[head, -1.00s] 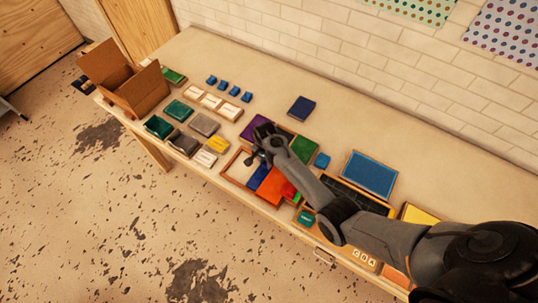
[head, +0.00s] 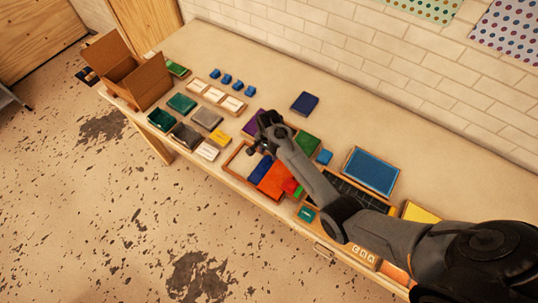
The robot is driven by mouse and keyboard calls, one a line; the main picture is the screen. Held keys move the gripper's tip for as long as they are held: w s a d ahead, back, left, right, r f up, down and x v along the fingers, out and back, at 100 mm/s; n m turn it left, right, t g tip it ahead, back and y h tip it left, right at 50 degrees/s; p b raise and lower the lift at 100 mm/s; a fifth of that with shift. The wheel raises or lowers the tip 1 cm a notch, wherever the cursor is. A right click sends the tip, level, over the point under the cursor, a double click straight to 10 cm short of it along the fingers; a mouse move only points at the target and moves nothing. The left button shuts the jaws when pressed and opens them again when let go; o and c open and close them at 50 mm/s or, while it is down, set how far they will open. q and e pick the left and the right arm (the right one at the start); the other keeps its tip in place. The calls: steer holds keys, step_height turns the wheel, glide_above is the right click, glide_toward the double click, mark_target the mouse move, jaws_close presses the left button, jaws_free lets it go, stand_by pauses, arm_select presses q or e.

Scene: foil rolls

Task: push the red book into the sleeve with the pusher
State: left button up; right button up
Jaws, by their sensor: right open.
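A shallow wooden-edged tray (head: 233,167) lies near the table's front edge. In it lie a dark blue block (head: 260,168) and a flat orange-red piece (head: 272,182). A small bright red piece (head: 290,186) touches its right side, with a green bit (head: 298,192) beside it. I cannot tell for sure which of these are the red book, the sleeve and the pusher. My right gripper (head: 257,147) is open above the tray's back edge. It appears empty, and the arm hides part of the tray's surroundings. My left gripper is not in view.
A cardboard box (head: 148,86) stands open at the far left end. Several small coloured blocks and trays lie left of the tray. A navy block (head: 304,102) and a blue panel (head: 371,172) lie behind my right arm. The table's back strip is clear.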

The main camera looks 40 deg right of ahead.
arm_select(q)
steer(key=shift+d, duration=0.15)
arm_select(e)
step_height(320, 180, up, 7)
steer(key=shift+s, duration=0.1)
stand_by(0.5)
